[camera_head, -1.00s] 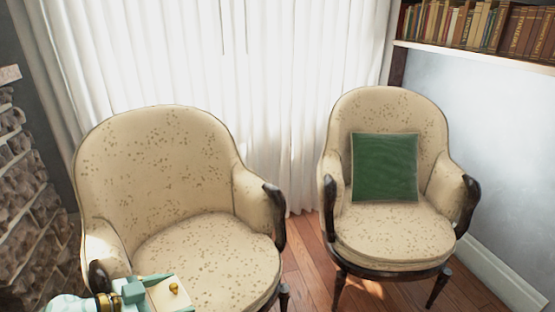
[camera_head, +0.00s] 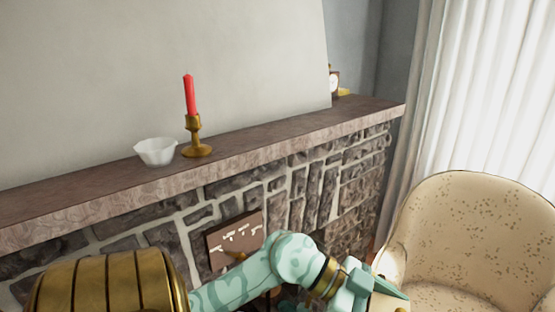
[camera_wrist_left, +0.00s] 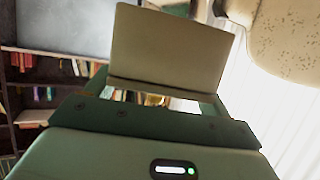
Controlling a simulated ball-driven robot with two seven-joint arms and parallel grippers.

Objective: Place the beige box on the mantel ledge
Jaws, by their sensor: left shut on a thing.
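The mantel ledge (camera_head: 290,128) runs across the head view above a stone fireplace front, rising to the right. My left gripper (camera_head: 378,284) is at the lower right of the head view, in front of the fireplace and lower in the picture than the ledge. It is shut on the beige box, which shows only as a small pale part (camera_head: 388,302) at the bottom edge. In the left wrist view the box (camera_wrist_left: 170,48) fills the upper middle as a plain beige face beyond the gripper. My right gripper is not in view.
On the ledge stand a white bowl (camera_head: 156,151), a brass candlestick with a red candle (camera_head: 190,95), and a small clock (camera_head: 334,82) at the far right end. The ledge between candlestick and clock is bare. A beige armchair (camera_head: 470,240) stands at the right.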

